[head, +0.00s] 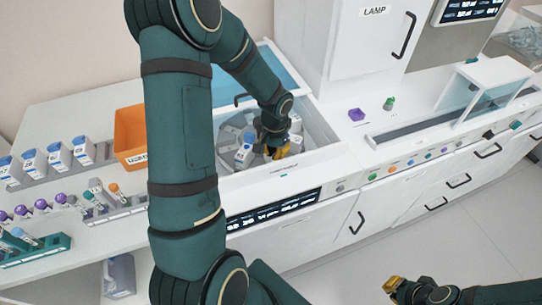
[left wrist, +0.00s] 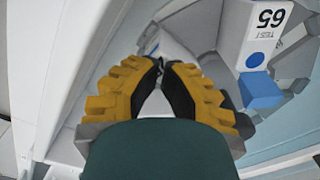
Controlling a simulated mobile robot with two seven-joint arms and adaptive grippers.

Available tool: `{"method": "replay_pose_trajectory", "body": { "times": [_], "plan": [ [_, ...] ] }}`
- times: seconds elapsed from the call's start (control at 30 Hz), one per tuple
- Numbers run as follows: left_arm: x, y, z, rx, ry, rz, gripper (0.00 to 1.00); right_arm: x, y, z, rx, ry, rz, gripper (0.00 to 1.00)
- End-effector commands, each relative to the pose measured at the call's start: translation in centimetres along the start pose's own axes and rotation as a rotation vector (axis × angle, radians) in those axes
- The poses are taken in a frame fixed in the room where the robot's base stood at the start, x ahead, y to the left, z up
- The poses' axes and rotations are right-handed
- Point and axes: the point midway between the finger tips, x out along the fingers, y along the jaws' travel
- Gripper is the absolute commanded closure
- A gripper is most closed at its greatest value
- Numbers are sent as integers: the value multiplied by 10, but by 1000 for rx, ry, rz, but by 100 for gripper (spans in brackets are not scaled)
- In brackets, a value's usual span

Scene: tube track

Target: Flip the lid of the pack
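My left gripper (head: 275,150) reaches down into the round carousel well of the white analyser. In the left wrist view its yellow-padded fingers (left wrist: 161,66) come together at the tips, with nothing clearly held between them. A pale grey pack part (left wrist: 178,48) lies just beyond the tips; whether they touch it, I cannot tell. A white pack (left wrist: 262,35) marked 65 with a blue dot stands to the right, with a blue block at its end. In the head view a white pack (head: 243,156) sits left of my gripper. Which pack's lid is meant is unclear. My right gripper (head: 405,290) hangs over the floor, fingers unclear.
The carousel's tilted blue lid (head: 283,68) stands behind my forearm. An orange bin (head: 130,135), several white packs (head: 58,157) and tube racks (head: 40,250) stand on the left. A purple piece (head: 356,114) and a green one (head: 388,103) lie on the right deck.

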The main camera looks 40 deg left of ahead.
Motion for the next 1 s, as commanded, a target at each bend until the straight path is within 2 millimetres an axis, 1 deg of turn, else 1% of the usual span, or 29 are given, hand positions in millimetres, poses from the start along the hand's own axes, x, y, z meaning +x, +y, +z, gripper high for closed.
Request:
{"method": "replay_pose_trajectory", "body": {
  "times": [0.37, 0.5, 0.67, 1.0],
  "plan": [
    [8, 0, 0, 0, 0, 0, 100, 6, 2, 1, 0, 0, 0, 100],
    [6, 0, 0, 0, 0, 0, 100, 5, 2, 1, 0, 0, 0, 100],
    [0, 0, 0, 0, 1, 0, 100, 0, 0, 0, 0, 0, 0, 100],
    [-19, 0, 0, 0, 1, 0, 100, -12, -5, -2, 0, 0, 0, 100]
  ]
}}
